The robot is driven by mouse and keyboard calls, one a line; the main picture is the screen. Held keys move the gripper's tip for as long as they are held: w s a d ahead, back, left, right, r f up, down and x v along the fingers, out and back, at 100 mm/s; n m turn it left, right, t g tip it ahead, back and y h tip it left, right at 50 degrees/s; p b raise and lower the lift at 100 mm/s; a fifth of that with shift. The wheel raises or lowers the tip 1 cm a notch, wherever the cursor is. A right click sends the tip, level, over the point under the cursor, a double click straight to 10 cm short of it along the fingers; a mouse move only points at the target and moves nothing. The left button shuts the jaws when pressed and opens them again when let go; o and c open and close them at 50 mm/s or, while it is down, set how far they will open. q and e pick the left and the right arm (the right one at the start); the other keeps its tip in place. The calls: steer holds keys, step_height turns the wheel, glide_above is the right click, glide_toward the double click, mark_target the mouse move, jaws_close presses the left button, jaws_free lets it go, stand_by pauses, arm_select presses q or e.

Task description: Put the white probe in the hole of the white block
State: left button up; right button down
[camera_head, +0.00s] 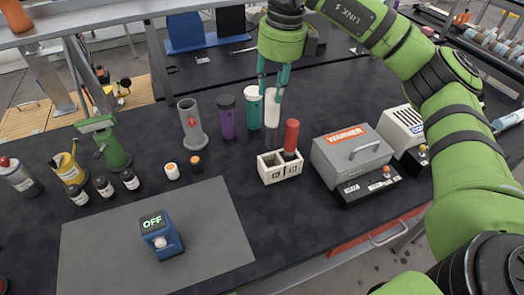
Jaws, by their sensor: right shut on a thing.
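The white block (268,180) stands on the dark table near the middle, with two openings in its top. A red-handled probe (291,136) stands upright in its right opening. The left opening looks empty. My right gripper (272,88) points down above and behind the block in the picture. Its teal fingers are shut on the white probe (272,104), which hangs about upright. Its grey shaft points down toward the block; the tip is hard to make out, and I cannot tell its exact gap from the block. My left gripper is not in view.
Purple (228,118) and teal-green (252,108) containers and a grey tube holder (191,125) stand behind left. A blue OFF device (161,236) sits on a grey mat (218,235). Table before the block is clear.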

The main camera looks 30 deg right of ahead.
steer(key=p, duration=0.2)
glide_above(274, 126)
steer(key=f, duration=0.5)
steer(key=shift+d, duration=0.2)
steer(key=shift+w+f, duration=0.15)
steer(key=shift+f, duration=0.15)
step_height(274, 126, down, 3)
steer(key=shift+w+f+p, duration=0.15)
steer(key=shift+p, duration=0.4)
steer(key=shift+f, duration=0.3)
steer(key=shift+f+b, duration=0.2)
steer(key=shift+b, duration=0.1)
steer(key=c, duration=0.9)
jaws_free()
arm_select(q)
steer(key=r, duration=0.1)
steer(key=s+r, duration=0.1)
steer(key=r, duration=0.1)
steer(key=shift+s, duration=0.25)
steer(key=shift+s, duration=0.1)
arm_select(e)
steer(key=shift+r, duration=0.15)
